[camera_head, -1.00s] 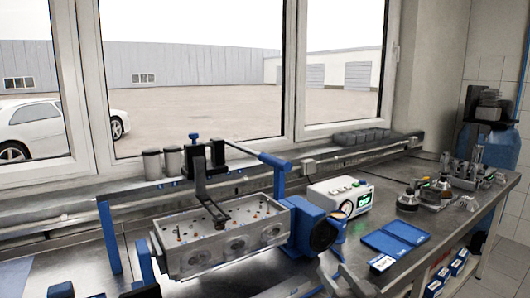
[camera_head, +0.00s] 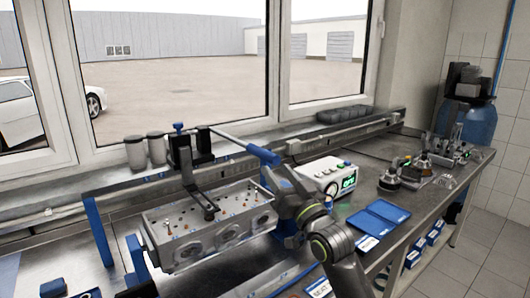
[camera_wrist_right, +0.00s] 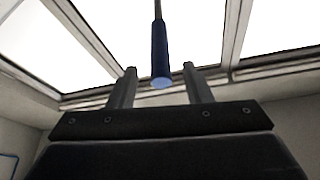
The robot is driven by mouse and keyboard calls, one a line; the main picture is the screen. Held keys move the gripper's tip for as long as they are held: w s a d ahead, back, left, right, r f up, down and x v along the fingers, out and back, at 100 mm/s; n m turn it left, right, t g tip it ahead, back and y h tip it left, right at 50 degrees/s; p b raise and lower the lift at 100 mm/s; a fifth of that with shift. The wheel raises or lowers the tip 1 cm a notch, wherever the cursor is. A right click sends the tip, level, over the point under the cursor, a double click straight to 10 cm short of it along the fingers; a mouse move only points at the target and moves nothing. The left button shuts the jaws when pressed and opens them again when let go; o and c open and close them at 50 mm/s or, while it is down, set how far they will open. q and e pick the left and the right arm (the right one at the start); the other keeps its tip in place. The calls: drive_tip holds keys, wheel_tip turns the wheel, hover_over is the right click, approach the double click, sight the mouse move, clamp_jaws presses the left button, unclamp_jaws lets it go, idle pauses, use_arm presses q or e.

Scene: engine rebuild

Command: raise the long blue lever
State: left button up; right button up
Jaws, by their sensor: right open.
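The long blue lever (camera_head: 262,154) has a thick blue grip on a thin rod, sloping down to the right above the back of the engine block fixture. The metal cylinder head (camera_head: 205,232) sits in front of it under a black bracket (camera_head: 196,190). My right gripper (camera_head: 277,176) is at the grip end of the lever. In the right wrist view the blue lever (camera_wrist_right: 160,55) lies between the two open fingers (camera_wrist_right: 160,85), end towards the camera, with a gap on both sides.
A white box with a green display (camera_head: 330,176) stands right behind my right arm. A blue tray (camera_head: 378,217) lies on the bench to the right. Grey canisters (camera_head: 146,150) stand on the sill to the left of the bracket. Windows are behind.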

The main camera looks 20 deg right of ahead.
sight(266, 156)
drive_tip(key=p+x, duration=0.1)
drive_tip(key=x, duration=0.5)
drive_tip(key=shift+w+a+r, duration=0.1)
drive_tip(key=shift+w+r, duration=0.15)
drive_tip(key=shift+w, duration=0.05)
clamp_jaws()
